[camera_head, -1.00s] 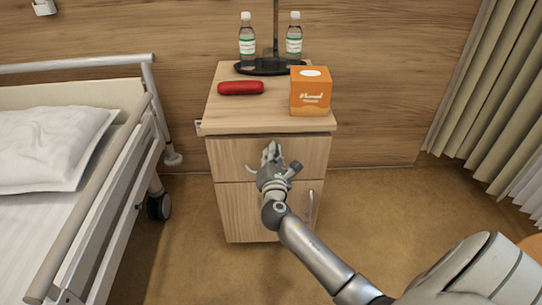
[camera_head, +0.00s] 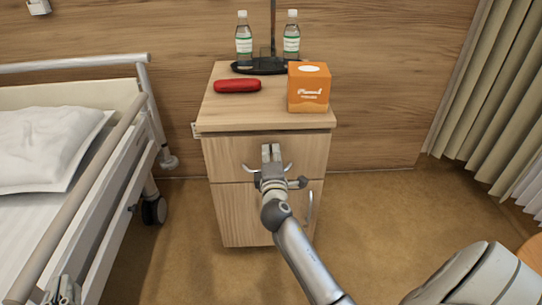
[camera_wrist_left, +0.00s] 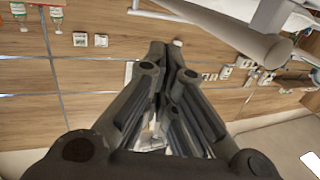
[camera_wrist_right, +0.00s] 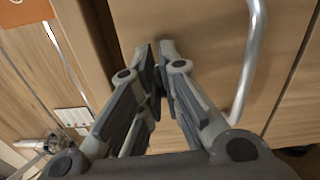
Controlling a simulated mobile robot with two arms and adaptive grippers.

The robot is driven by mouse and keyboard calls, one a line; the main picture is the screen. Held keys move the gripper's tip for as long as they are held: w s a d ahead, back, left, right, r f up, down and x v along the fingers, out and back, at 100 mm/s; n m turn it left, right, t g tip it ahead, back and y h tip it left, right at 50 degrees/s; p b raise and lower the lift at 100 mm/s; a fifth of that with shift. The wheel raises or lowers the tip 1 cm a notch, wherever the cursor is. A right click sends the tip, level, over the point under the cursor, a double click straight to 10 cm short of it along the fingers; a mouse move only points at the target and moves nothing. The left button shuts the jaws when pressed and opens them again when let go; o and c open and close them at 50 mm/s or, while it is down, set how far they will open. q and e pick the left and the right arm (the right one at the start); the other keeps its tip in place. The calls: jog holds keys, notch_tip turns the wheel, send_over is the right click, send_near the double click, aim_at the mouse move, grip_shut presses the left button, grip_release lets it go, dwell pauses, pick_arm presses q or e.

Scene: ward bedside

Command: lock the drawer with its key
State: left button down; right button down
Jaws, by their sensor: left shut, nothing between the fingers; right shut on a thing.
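The drawer (camera_head: 232,150) is the upper front of the wooden bedside cabinet and looks closed. My right gripper (camera_head: 271,150) is at the drawer front, above the curved drawer handle (camera_head: 289,168), whose middle it covers. In the right wrist view its fingertips (camera_wrist_right: 156,45) are together close to the drawer face, with the handle (camera_wrist_right: 250,60) to their right. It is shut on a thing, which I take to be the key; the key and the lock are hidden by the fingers. My left gripper (camera_head: 62,290) is shut and empty, beside the bed, far from the cabinet.
On the cabinet top (camera_head: 215,112) are a red case (camera_head: 237,86), an orange tissue box (camera_head: 309,88) and two bottles (camera_head: 244,40) on a dark tray. The bed rail (camera_head: 95,180) stands on the left, a curtain (camera_head: 485,110) on the right. Floor right of the cabinet is clear.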

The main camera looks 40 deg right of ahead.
pick_arm(q)
jog(key=shift+d+r+t+h, duration=0.15)
jog(key=shift+r+t+h, duration=0.15)
jog(key=shift+r+t, duration=0.55)
pick_arm(e)
jog(key=shift+f+m, duration=0.1)
jog(key=shift+m, duration=0.5)
pick_arm(q)
jog(key=shift+r+g, duration=0.25)
pick_arm(e)
jog(key=c, duration=1.6)
grip_release()
jog(key=shift+c, duration=0.2)
jog(key=v, duration=1.2)
